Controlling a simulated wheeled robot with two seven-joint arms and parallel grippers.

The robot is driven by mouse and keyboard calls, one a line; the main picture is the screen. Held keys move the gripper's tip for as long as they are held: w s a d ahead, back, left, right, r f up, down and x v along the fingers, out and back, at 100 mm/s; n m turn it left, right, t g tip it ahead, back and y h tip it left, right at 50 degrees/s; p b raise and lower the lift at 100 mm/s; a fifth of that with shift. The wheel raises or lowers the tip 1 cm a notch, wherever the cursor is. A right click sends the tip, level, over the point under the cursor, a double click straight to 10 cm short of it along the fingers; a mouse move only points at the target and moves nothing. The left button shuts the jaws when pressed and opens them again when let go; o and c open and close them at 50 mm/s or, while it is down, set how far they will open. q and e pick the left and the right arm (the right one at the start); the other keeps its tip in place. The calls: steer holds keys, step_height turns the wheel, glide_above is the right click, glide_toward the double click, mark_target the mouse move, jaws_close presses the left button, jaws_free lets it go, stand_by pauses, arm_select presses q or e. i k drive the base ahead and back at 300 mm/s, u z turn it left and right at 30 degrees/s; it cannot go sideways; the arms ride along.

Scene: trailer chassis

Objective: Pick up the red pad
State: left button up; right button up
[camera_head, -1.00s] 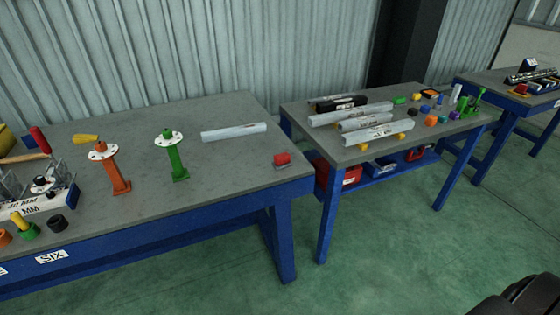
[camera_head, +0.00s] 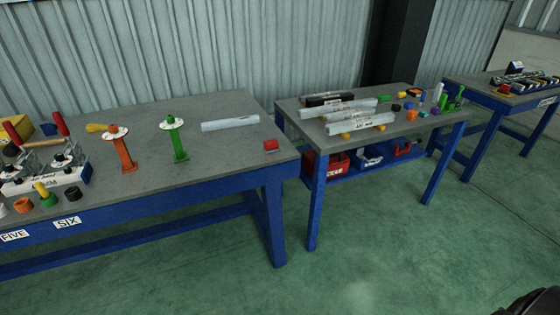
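A small red pad (camera_head: 271,144) lies near the right front corner of the left workbench (camera_head: 225,165). It looks like a red block with a greyish lower part. A dark piece in the bottom right corner of the head view may be part of my own body. Neither of my grippers shows in this view.
An orange stand (camera_head: 124,152), a green stand (camera_head: 177,142) and a pale bar (camera_head: 230,123) share the bench with the pad. A second blue table (camera_head: 400,132) holds bars and small coloured parts. A third table (camera_head: 515,100) stands far right. Green floor in front is clear.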

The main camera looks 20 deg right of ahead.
mark_target(271, 146)
steer(key=k, duration=0.75)
steer(key=z, duration=0.55)
steer(key=i, duration=1.45)
steer(key=u, duration=0.65)
